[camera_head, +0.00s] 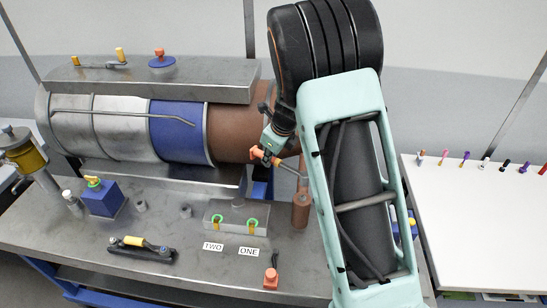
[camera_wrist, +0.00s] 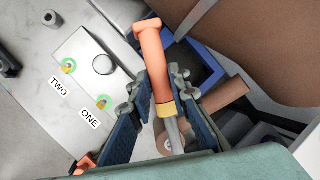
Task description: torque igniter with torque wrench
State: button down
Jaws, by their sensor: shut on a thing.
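My gripper (camera_head: 268,146) is shut on the torque wrench (camera_head: 258,154), which has an orange handle. In the wrist view, the blue fingers of my gripper (camera_wrist: 160,92) stand on either side of the wrench's handle (camera_wrist: 153,60). A yellow collar and a metal shaft continue below the handle towards my wrist. In the head view the wrench is in front of the engine's brown section (camera_head: 232,131), and its metal shaft reaches right towards my arm. The wrench's working end is not clear. I cannot clearly make out the igniter or whether the wrench touches it.
The engine's blue section (camera_head: 180,131) lies to the left. A grey block (camera_head: 236,219) with two green rings stands on the metal table (camera_head: 185,262) by labels TWO and ONE. A brown upright cylinder (camera_head: 301,211) stands near my arm. A white table (camera_head: 475,220) is at right.

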dwell(0.3)
jog(key=s+n+g+y+b, duration=0.3)
jog(key=s+n+g+b, duration=0.35)
jog(key=s+n, duration=0.85)
jog(key=shift+t, duration=0.65)
jog(key=shift+s+a+f+b, duration=0.1)
jog(key=shift+a+f+b, duration=0.05)
jog(key=shift+f+b, duration=1.2)
jog(key=shift+a+f+b, duration=0.1)
jog(key=shift+f+b, duration=0.95)
jog(key=shift+f, duration=0.55)
